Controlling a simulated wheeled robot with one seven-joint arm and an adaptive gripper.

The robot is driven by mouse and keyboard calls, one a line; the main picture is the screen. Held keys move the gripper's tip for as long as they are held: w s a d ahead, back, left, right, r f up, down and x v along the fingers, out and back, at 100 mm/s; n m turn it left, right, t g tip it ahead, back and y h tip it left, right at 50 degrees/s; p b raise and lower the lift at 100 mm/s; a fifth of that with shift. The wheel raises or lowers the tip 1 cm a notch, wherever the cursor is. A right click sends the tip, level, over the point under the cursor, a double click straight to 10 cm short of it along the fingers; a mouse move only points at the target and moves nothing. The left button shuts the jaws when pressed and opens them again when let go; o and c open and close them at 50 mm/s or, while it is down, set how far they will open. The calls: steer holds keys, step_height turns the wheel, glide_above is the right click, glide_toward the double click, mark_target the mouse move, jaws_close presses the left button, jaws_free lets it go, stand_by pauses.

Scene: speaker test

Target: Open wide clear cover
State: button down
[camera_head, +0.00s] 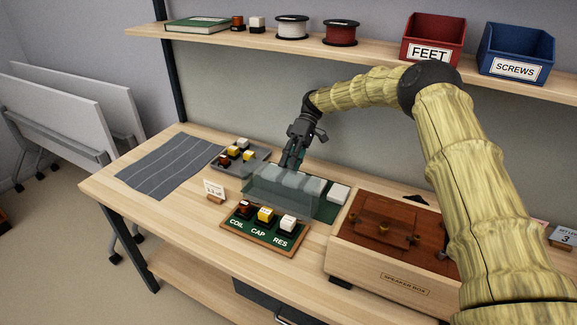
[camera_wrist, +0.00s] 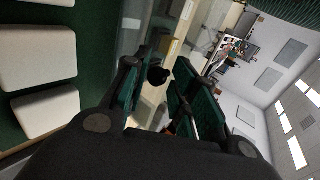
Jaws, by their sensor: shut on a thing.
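The wide clear cover (camera_head: 262,198) is a see-through box on the green board (camera_head: 328,211) in the middle of the bench. Pale blocks (camera_head: 290,180) show through it. My gripper (camera_head: 292,164) is at the cover's back upper edge, pointing down. In the wrist view, my gripper (camera_wrist: 168,88) has its two dark green-padded fingers on either side of a small dark knob (camera_wrist: 158,75). The gripper is shut on it; the knob seems to belong to the cover. How far the cover is tilted is hard to tell.
A white block (camera_head: 338,193) stands right of the cover. The COIL, CAP, RES tray (camera_head: 250,239) is in front, the wooden speaker box (camera_head: 345,245) at right. A grey parts tray (camera_head: 258,164) and striped mat (camera_head: 165,168) lie left. A loaded shelf (camera_head: 375,51) runs above.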

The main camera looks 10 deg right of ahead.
mark_target(282, 186)
steer(key=shift+s+f, duration=0.2)
steer(key=shift+f, duration=0.45)
steer(key=shift+s+f, duration=0.15)
steer(key=shift+f, duration=0.5)
steer(key=c, duration=1)
jaws_free()
steer(key=shift+w+a, duration=0.1)
steer(key=shift+a, duration=0.05)
steer(key=shift+r, duration=0.15)
steer(key=shift+c, duration=1.2)
steer(key=shift+r, duration=0.1)
